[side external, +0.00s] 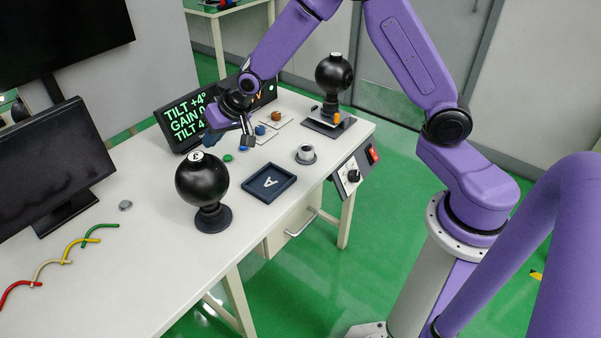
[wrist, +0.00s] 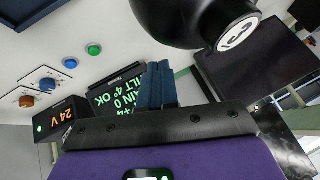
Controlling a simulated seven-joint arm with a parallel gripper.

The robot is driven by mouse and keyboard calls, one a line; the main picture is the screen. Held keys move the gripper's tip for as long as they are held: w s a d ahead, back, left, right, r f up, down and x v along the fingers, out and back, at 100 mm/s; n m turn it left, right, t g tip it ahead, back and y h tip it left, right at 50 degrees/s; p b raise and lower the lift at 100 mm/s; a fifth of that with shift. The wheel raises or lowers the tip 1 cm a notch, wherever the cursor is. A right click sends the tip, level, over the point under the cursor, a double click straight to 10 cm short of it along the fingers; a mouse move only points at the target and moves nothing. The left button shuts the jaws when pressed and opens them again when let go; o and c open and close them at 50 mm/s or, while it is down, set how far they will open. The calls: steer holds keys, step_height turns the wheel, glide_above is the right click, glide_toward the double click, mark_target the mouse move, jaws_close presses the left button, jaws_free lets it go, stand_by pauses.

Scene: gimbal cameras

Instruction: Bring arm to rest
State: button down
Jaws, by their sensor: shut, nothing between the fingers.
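My gripper (side external: 212,139) is over the back part of the white table, in front of the black display. Its dark blue fingers also show in the wrist view (wrist: 158,84), pressed together with nothing between them. My purple arm reaches in from the right, bent, and is raised above the table. A black ball-shaped gimbal camera (side external: 203,180) stands on a round base at the table's front side. It looms large at the top of the wrist view (wrist: 190,18), apart from the fingers.
The display (side external: 188,118) shows green text with tilt and gain. A second ball camera (side external: 334,73) stands at the far end. A dark tray (side external: 268,183), a grey round cup (side external: 305,154), knobs and buttons are nearby. A monitor (side external: 50,160) and coloured cables (side external: 50,262) are left.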

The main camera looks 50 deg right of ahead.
steer(key=s+a+r+n, duration=0.1)
steer(key=s, duration=0.1)
steer(key=s+a+r+g, duration=0.1)
steer(key=s, duration=0.1)
steer(key=s+r+n, duration=0.1)
steer(key=s, duration=0.2)
steer(key=shift+a+r+n, duration=0.3)
steer(key=shift+a, duration=0.1)
steer(key=s+r+n+g, duration=0.3)
steer(key=s+n, duration=0.1)
steer(key=s, duration=1)
steer(key=s+d+r+n+g+h, duration=0.1)
steer(key=s+d+n, duration=0.2)
steer(key=s, duration=0.6)
steer(key=s+d+n+g+h, duration=0.1)
steer(key=s+d+n, duration=0.3)
steer(key=s+d, duration=0.3)
steer(key=s, duration=0.2)
steer(key=shift+s+d+r+g+h, duration=0.3)
steer(key=shift+s+r, duration=0.05)
stand_by(2.0)
